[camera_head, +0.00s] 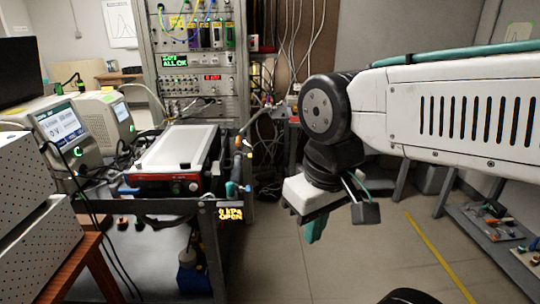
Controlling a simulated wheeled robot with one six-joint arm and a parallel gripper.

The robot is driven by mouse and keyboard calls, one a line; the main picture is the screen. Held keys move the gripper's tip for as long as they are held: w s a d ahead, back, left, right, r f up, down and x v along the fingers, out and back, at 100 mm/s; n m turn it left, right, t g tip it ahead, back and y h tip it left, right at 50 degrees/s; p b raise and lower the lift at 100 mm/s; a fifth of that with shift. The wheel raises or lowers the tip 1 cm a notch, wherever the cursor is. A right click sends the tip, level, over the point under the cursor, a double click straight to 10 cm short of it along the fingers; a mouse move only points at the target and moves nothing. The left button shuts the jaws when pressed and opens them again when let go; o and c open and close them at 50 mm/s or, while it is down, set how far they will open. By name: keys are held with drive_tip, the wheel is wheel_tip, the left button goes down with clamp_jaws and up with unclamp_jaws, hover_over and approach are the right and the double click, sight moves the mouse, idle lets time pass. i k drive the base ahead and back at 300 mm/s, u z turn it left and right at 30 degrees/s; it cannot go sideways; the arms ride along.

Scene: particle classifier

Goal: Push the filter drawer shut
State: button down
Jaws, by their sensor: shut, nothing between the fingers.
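My gripper (314,230) hangs below the wrist of my arm, right of the middle of the picture. Its teal fingers point down, closed together with nothing held. It is over open floor, apart from the cart. I cannot make out the filter drawer for certain. A red and black unit with a pale flat top (175,150) lies on the dark cart (150,206) at left. An amber display (230,213) at the cart's front right corner seems to read "0 kPa OPEN".
Instruments with lit screens (60,127) stand at left, behind a white perforated box (30,210). An equipment rack (195,85) with a green "ALL OK" display stands at the back. The grey floor (340,265) is clear beneath my gripper. A low shelf (490,225) is at right.

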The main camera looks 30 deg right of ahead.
sight(217, 168)
drive_tip(key=z, duration=0.2)
drive_tip(key=i, duration=0.85)
drive_tip(key=u, duration=0.35)
